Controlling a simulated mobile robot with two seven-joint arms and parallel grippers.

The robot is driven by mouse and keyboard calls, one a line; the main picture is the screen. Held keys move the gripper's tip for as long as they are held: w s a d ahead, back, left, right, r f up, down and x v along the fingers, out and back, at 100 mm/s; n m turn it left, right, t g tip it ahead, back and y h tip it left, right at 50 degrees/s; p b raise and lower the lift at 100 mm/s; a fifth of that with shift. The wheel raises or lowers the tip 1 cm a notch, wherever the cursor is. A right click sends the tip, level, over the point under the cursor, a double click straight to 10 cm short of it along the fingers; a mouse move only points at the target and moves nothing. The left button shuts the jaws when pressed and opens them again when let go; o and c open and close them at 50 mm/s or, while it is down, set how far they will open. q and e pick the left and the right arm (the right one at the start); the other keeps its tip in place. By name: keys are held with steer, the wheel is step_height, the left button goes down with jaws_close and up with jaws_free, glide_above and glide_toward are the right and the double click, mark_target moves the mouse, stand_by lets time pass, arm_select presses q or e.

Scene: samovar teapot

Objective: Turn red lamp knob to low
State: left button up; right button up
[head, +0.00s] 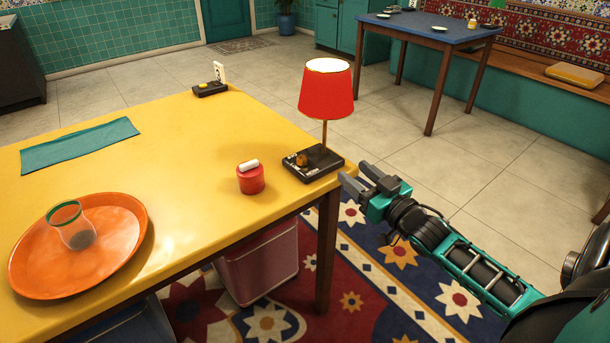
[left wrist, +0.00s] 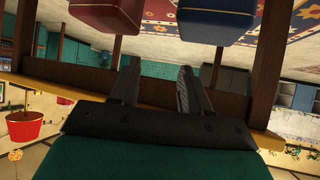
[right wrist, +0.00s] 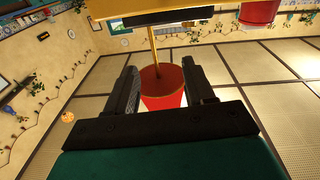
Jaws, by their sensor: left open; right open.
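The red-shaded lamp (head: 326,88) stands lit and upright at the right corner of the yellow table (head: 170,130). A small brownish knob (head: 302,160) sits on its black base (head: 322,170). Its setting is too small to read. My right gripper (head: 363,180) is open and empty, just right of the base and beyond the table edge, apart from the knob. In the right wrist view the lamp's shade (right wrist: 162,98) shows upside down between the fingers. My left gripper (left wrist: 157,66) is open and empty in the left wrist view, and out of the head view.
A red pot (head: 251,181) with a white piece on top stands left of the lamp base. An orange tray (head: 120,255) holds a glass (head: 73,228). A teal cloth (head: 80,144) and a black box (head: 210,89) lie farther back. A pink bin (head: 262,265) stands under the table.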

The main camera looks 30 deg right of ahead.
mark_target(305, 160)
steer(key=w+a+y+b, duration=0.1)
steer(key=w, duration=0.2)
steer(key=w+a+b, duration=0.1)
steer(key=w+a, duration=0.1)
steer(key=w, duration=0.1)
steer(key=w+a+f+n+g+y+b, duration=0.1)
steer(key=w+a+b, duration=0.1)
steer(key=w, duration=0.2)
steer(key=shift+y, duration=0.3)
steer(key=shift+w+a, duration=0.1)
steer(key=shift+w, duration=0.25)
arm_select(q)
steer(key=shift+w+d+f+b, duration=0.1)
steer(key=shift+w+d+f, duration=0.2)
steer(key=shift+f, duration=0.3)
steer(key=shift+w+d+f+b, duration=0.1)
steer(key=shift+w+d+f, duration=0.15)
steer(key=shift+f, duration=0.35)
steer(key=shift+w+d+f+b, duration=0.1)
steer(key=shift+w+d+f, duration=0.1)
steer(key=shift+d+f, duration=0.3)
arm_select(e)
steer(key=shift+w+a, duration=0.15)
steer(key=shift+w, duration=0.5)
arm_select(q)
steer(key=shift+a, duration=0.15)
